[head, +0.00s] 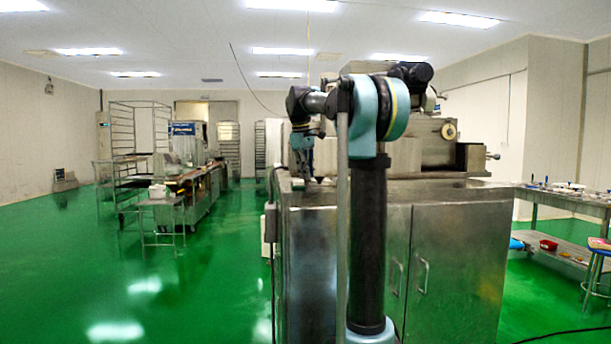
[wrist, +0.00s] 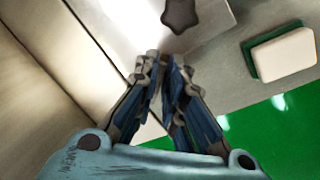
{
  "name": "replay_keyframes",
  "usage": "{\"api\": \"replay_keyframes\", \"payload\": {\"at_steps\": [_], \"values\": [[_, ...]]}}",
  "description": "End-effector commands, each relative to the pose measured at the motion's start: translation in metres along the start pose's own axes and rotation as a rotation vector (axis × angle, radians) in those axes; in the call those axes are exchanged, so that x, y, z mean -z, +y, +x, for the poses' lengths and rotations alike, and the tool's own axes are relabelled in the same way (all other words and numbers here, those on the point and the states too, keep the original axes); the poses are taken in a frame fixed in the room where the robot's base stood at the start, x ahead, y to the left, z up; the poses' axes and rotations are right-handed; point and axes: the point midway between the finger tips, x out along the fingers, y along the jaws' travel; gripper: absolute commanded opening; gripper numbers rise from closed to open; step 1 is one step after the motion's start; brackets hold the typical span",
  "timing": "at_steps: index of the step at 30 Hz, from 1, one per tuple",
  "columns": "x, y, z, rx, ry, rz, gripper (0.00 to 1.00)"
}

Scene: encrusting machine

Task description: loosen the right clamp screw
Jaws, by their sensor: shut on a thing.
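My gripper (wrist: 161,62) is close to shut in the wrist view, with its two blue fingers converging on a narrow gap. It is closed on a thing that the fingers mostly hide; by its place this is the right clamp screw. A dark star-shaped knob (wrist: 181,14) shows just beyond the fingertips, at the top of the wrist view, apart from them. In the head view my gripper (head: 307,176) points down at the left end of the steel machine (head: 430,150). The clamp screws cannot be made out there.
The machine's pale metal side (wrist: 60,75) is close on the left in the wrist view. A white and green block (wrist: 280,54) lies on the steel top to the right, near its edge above the green floor (wrist: 265,130). A side table (head: 560,200) with small items stands at the right.

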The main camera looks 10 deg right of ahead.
Motion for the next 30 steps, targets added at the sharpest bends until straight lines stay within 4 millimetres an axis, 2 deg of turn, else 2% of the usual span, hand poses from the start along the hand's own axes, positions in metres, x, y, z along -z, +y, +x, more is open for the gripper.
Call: {"api": "replay_keyframes", "payload": {"at_steps": [14, 20, 30], "values": [[-0.0013, 0.0054, -0.0001, -0.008, 0.018, -0.091, 0.00], [-0.0009, 0.0063, 0.0001, -0.008, 0.043, -0.219, 0.00], [0.0005, 0.0102, 0.0009, -0.009, 0.107, -0.536, 0.00]]}}
